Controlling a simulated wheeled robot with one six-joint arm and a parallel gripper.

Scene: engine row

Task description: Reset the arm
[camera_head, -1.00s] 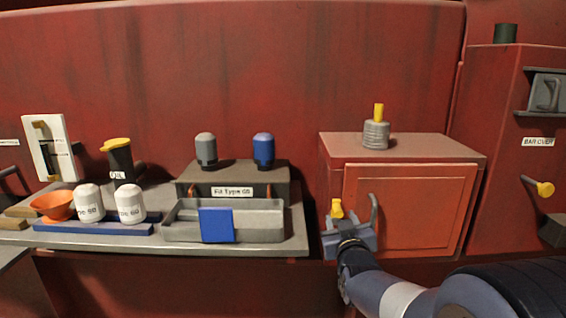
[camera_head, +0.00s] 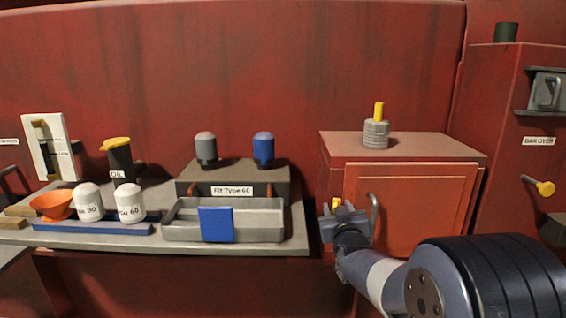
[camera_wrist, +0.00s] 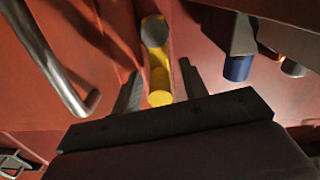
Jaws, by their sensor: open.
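My gripper (camera_head: 344,214) is in front of the left edge of the red cabinet (camera_head: 404,150), left of the door's grey bar handle (camera_head: 375,214). In the wrist view its two dark fingers (camera_wrist: 158,80) stand apart. A yellow knob with a grey end (camera_wrist: 157,72) shows between them. I see no finger contact with the knob, and its depth is unclear. The knob also shows in the head view (camera_head: 336,202), partly hidden by my gripper. The handle shows at the upper left of the wrist view (camera_wrist: 52,58). The cabinet door (camera_head: 420,200) looks shut.
Left is a grey shelf (camera_head: 285,246) with a tray (camera_head: 265,232), white canisters (camera_head: 88,203), an orange funnel (camera_head: 52,205) and an oil can (camera_head: 119,162). A grey and a blue filter (camera_head: 263,148) stand on a block. A ribbed part (camera_head: 376,134) sits on the cabinet. A yellow-tipped lever (camera_head: 544,188) is right.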

